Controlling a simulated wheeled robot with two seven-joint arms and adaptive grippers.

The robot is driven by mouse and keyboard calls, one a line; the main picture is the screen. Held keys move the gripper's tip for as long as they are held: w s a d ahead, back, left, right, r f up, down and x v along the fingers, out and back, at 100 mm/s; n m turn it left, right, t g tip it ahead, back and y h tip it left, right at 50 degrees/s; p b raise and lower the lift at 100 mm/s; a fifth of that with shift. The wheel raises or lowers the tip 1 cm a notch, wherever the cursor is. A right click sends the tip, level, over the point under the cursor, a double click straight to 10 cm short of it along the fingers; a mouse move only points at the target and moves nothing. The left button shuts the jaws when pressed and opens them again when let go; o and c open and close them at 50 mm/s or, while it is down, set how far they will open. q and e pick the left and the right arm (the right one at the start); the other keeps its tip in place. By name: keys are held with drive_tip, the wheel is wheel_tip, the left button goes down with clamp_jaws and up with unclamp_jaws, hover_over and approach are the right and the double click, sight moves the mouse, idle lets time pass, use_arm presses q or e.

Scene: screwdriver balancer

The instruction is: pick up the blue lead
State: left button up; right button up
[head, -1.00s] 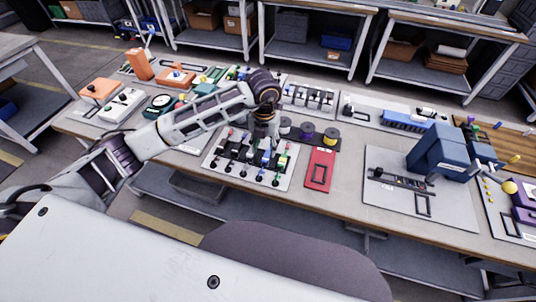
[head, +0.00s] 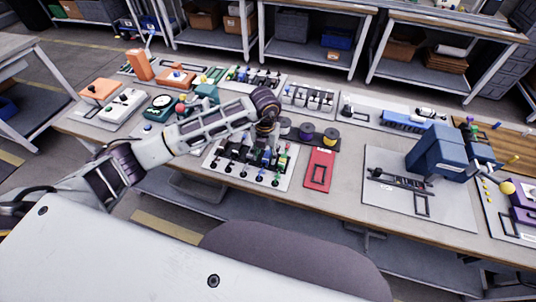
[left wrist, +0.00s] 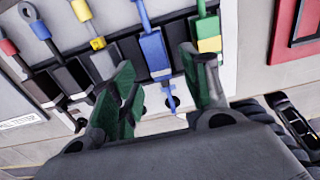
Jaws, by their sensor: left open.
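The blue lead (left wrist: 153,48) is in the left wrist view, with a blue cable at its upper end and a thin blue tip pointing down over the white board. My left gripper (left wrist: 157,62) is open, one dark green finger to each side of the lead. I cannot tell whether either finger touches it. The right finger is close to a green and yellow lead (left wrist: 209,34). In the head view my left gripper (head: 264,142) is low over the white lead board (head: 226,174) and hides part of it. My right gripper is not in view.
A red panel (head: 320,170) lies right of the board, and several spools (head: 306,131) stand behind. A blue machine (head: 437,150) is farther right.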

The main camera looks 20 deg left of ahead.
use_arm(q)
wheel_tip(320, 180, down, 2)
drive_tip(key=shift+f, duration=0.25)
use_arm(e)
drive_tip(key=shift+a+r, duration=0.1)
drive_tip(key=shift+a, duration=0.2)
use_arm(q)
clamp_jaws()
idle(0.3)
wheel_tip(320, 180, up, 9)
drive_tip(key=shift+w+f+b, duration=0.1)
drive_tip(key=shift+f+b, duration=0.1)
drive_tip(key=shift+b, duration=0.15)
drive_tip(key=shift+r, duration=0.75)
use_arm(e)
drive_tip(key=shift+w+d+f, duration=0.2)
drive_tip(key=shift+d, duration=0.25)
drive_tip(key=shift+w+d+f, duration=0.15)
drive_tip(key=shift+w+d, duration=0.05)
drive_tip(key=shift+d, duration=0.2)
drive_tip(key=shift+s+a, duration=0.1)
